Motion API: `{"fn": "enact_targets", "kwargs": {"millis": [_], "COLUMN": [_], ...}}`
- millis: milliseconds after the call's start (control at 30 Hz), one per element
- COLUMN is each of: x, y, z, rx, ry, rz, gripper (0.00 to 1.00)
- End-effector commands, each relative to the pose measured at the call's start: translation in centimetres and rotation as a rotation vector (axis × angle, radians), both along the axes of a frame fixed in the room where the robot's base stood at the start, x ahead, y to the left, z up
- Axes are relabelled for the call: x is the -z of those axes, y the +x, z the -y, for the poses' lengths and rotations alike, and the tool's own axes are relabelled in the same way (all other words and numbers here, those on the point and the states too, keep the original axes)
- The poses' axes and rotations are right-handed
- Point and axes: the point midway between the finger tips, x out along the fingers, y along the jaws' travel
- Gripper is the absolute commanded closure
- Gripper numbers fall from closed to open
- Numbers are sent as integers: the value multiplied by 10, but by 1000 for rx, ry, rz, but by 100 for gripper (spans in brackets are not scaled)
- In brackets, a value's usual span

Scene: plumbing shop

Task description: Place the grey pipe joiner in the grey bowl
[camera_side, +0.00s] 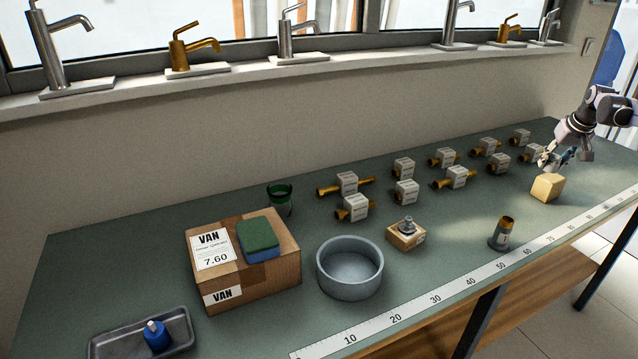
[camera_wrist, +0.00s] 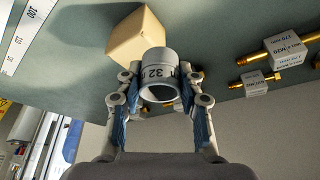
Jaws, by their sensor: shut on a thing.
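The grey pipe joiner (camera_wrist: 157,62), a short hollow cylinder marked 32, sits between the fingers of my gripper (camera_wrist: 157,88) in the wrist view. My gripper is shut on it. In the side view my gripper (camera_side: 557,160) is at the far right end of the bench, just behind a tan block; the joiner is too small there to make out clearly. The grey bowl (camera_side: 349,287) stands upright and empty near the bench's front edge, left of centre, far from my gripper.
The tan block (camera_side: 547,188) is close to my gripper. Several boxed brass fittings (camera_side: 456,178) stand between it and the bowl. A grey-and-brass fitting (camera_side: 502,235) and a small wooden box with a metal piece (camera_side: 406,234) are right of the bowl; a cardboard box (camera_side: 270,280) is left.

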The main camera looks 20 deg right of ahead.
Motion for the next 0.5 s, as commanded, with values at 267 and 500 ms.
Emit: {"fn": "enact_targets", "kwargs": {"millis": [267,500], "x": [-2,-9], "y": [14,56], "z": [-20,-100], "rx": [-29,-135], "ry": [0,1], "rz": [0,-1], "gripper": [84,84]}}
